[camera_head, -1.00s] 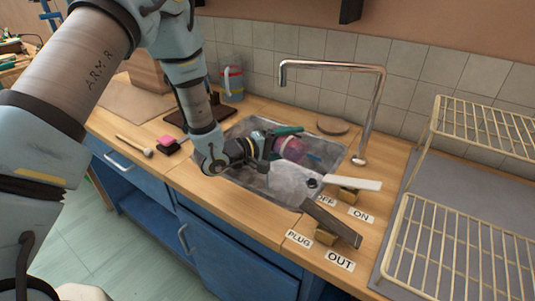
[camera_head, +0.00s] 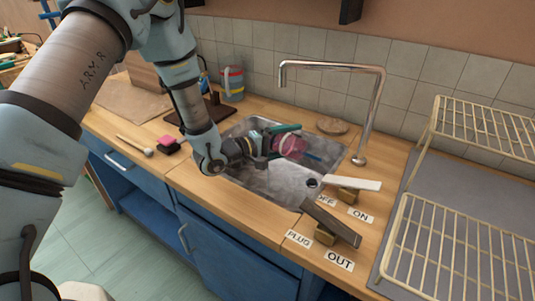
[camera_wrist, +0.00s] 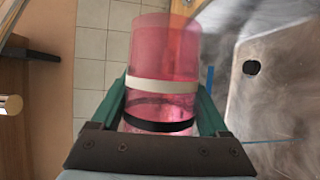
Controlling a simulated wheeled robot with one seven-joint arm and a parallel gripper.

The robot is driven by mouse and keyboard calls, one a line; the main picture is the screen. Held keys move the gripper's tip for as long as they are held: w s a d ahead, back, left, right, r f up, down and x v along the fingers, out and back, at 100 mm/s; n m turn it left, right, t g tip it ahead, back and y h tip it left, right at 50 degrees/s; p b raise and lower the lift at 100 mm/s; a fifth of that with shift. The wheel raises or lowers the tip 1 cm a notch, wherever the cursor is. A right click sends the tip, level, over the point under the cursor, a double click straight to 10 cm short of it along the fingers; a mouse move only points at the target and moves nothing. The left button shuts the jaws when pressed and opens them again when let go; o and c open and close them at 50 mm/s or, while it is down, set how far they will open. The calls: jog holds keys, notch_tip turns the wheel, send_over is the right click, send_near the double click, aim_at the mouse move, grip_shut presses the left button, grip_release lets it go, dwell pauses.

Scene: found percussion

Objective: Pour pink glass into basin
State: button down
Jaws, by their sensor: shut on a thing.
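My gripper (camera_head: 284,141) is shut on the pink glass (camera_head: 291,145) and holds it above the basin (camera_head: 257,183). In the wrist view, the translucent pink glass (camera_wrist: 164,60) sits between my two green fingers (camera_wrist: 164,102). It has a white band and a black band around it. The glass looks tipped well over toward its side in the head view. I cannot tell whether liquid is leaving it. The basin is grey metal, and its dark drain hole (camera_wrist: 251,67) shows in the wrist view.
A tall metal faucet (camera_head: 375,110) stands behind the basin. Levers with ON, OFF, PLUG and OUT labels (camera_head: 339,261) are at the front right. A wire rack (camera_head: 450,235) stands at the right.

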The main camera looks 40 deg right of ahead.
aim_at(304, 149)
jog(key=shift+s+d+f+m+t+y+b, duration=0.15)
jog(key=shift+s+f+m+t+y+b, duration=0.2)
jog(key=shift+s+f+m+b, duration=0.6)
jog(key=shift+w+r+m+p, duration=0.25)
jog(key=shift+w+p, duration=0.05)
jog(key=shift+w, duration=0.15)
jog(key=shift+s+f+m+t+y+b, duration=0.3)
jog(key=shift+s+m+t, duration=0.1)
jog(key=shift+s, duration=0.15)
jog(key=m+t+b, duration=0.1)
jog(key=m, duration=0.1)
jog(key=s+m+t+y+b, duration=0.1)
jog(key=m, duration=0.1)
jog(key=s+r+m+t+b, duration=0.1)
jog(key=m+t+b, duration=0.1)
jog(key=shift+s+d+m+y, duration=0.1)
jog(key=shift+d+m+y, duration=0.1)
jog(key=shift+m+y, duration=0.2)
jog(key=shift+s+d+r+m+t+b, duration=0.15)
jog(key=shift+s+m+t+b, duration=0.8)
jog(key=shift+m+t+b, duration=0.35)
